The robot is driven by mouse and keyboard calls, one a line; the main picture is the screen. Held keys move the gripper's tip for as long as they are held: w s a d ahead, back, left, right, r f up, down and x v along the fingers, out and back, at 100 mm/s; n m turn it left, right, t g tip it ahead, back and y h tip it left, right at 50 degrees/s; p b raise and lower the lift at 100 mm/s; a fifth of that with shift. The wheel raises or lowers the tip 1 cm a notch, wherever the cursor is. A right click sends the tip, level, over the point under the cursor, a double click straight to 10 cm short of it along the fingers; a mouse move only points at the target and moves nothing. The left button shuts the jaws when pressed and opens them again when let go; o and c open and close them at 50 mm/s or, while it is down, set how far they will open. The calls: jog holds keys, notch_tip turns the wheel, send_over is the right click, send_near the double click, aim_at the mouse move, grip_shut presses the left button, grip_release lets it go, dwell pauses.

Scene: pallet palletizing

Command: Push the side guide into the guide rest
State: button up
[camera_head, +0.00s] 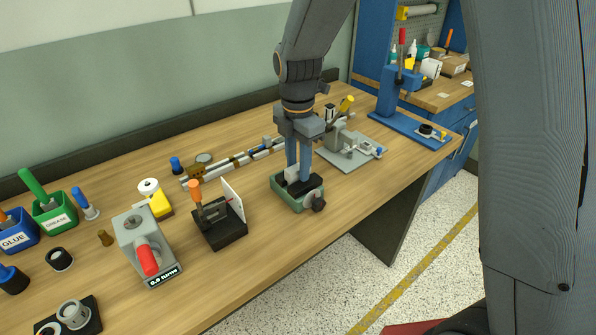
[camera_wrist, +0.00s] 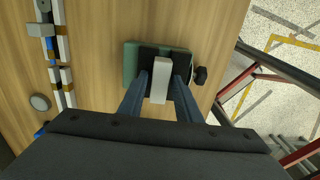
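My gripper (camera_head: 298,178) points down over a small green fixture (camera_head: 284,197) with a dark top and a dark knob (camera_head: 317,200) on its right. A pale grey upright block (camera_wrist: 160,80) stands at the fixture, between my two blue-grey fingers (camera_wrist: 162,88) in the wrist view; it also shows beside the fingers in the head view (camera_head: 291,172). Whether the fingers touch the block is unclear. The green fixture (camera_wrist: 131,63) shows left of the block in the wrist view. Neither the side guide nor the guide rest is labelled, so I cannot tell which parts they are.
A long rail (camera_head: 232,161) lies behind the fixture. A grey plate with a clamp (camera_head: 352,152) is to the right. A black holder with an orange-handled tool (camera_head: 218,228) and a grey device with a red handle (camera_head: 147,250) stand to the left. The front table strip is clear.

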grip_shut()
jog(key=shift+r, duration=0.15)
jog(key=shift+r+p, duration=1.95)
jog(key=shift+r, duration=0.4)
jog(key=shift+c, duration=1.6)
grip_release()
grip_shut()
